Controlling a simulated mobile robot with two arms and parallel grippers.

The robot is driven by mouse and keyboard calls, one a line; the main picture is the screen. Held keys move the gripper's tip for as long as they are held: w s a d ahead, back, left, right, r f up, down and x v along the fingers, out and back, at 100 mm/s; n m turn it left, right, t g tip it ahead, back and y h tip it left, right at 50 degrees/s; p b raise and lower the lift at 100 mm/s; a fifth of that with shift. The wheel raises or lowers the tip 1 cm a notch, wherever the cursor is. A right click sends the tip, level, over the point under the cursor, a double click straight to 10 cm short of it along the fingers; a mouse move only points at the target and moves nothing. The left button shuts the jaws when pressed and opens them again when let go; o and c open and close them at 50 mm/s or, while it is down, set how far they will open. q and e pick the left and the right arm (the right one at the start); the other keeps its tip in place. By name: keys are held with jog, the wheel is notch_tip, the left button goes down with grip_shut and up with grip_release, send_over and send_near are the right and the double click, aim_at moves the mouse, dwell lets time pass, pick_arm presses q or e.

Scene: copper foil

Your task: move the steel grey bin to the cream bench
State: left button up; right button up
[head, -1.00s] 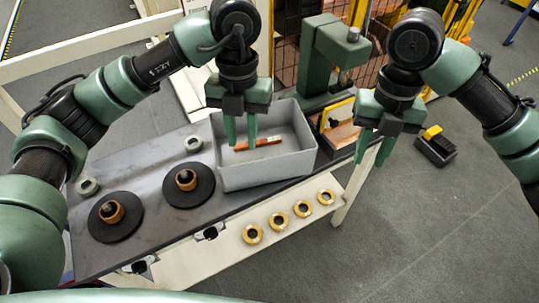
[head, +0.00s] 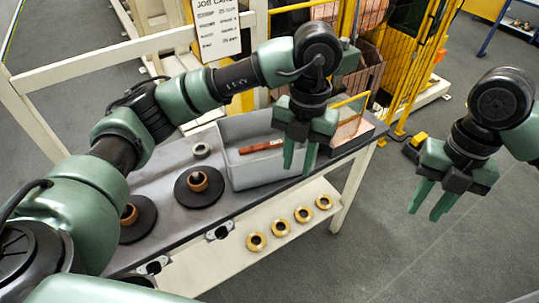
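The steel grey bin (head: 243,172) stands on the dark top of a cream-framed bench (head: 178,223). A reddish-brown bar (head: 262,146) lies inside it. My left gripper (head: 298,170) is open and empty, in front of the bin's right part and hiding some of its right wall. I cannot tell whether it touches the bin. My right gripper (head: 430,210) is open and empty over the floor, well to the right of the bench. I cannot tell whether this bench is the cream bench of the task.
Two black discs with copper rings (head: 198,188) and a grey ring (head: 202,150) lie left of the bin. Several brass rings (head: 281,227) sit on the lower cream shelf. A copper-coloured block (head: 350,130) is right of the bin. Yellow mesh fencing (head: 405,75) stands behind; grey floor is clear at right.

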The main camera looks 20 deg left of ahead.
notch_tip(320, 180, up, 12)
jog(key=w, duration=0.2)
jog(key=shift+w+a+f, duration=0.15)
jog(key=shift+w+a, duration=0.05)
jog(key=shift+a, duration=0.1)
jog(key=shift+s, duration=0.1)
